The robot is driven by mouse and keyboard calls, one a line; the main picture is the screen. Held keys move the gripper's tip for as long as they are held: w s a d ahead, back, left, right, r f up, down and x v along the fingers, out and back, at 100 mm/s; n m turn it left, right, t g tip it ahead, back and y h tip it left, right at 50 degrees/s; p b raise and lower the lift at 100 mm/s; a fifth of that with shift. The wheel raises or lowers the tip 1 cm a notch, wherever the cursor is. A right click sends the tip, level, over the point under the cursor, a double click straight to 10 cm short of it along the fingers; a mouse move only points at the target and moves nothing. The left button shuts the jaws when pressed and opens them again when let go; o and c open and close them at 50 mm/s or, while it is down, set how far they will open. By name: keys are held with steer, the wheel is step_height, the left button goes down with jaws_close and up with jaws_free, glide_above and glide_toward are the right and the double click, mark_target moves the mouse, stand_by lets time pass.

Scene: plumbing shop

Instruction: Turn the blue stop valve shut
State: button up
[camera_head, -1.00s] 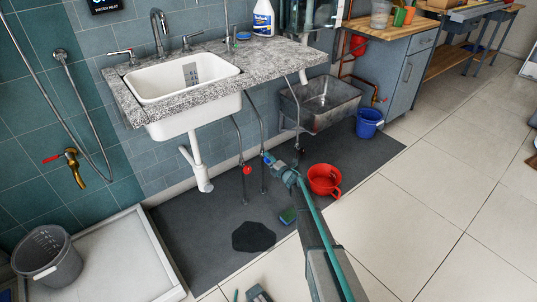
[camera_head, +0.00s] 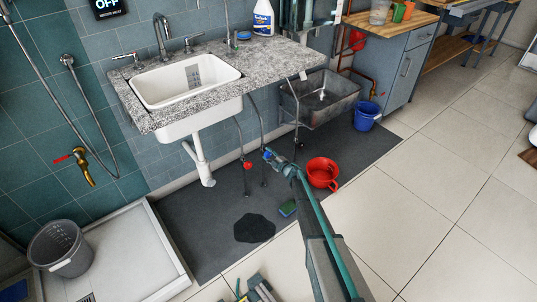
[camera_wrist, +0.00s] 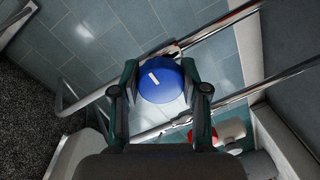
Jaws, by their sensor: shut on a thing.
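The blue stop valve handle (camera_wrist: 161,80) is a round blue knob with a white mark on its face. It sits between the two fingers of my gripper (camera_wrist: 160,88) in the wrist view, and the fingers are shut on its sides. In the head view my gripper (camera_head: 272,157) reaches in under the sink counter, where only a bit of the blue valve (camera_head: 267,154) shows. The valve stem and the pipe behind the knob are hidden by the knob and my gripper.
A red valve (camera_head: 247,165) is on the supply pipe to the left. The metal basin (camera_head: 318,97) and blue bucket (camera_head: 367,115) stand to the right.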

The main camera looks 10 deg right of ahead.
stand_by(0.3)
steer(key=o, duration=1.1)
steer(key=shift+o, duration=0.2)
steer(key=shift+s, duration=0.1)
steer(key=v, duration=1.2)
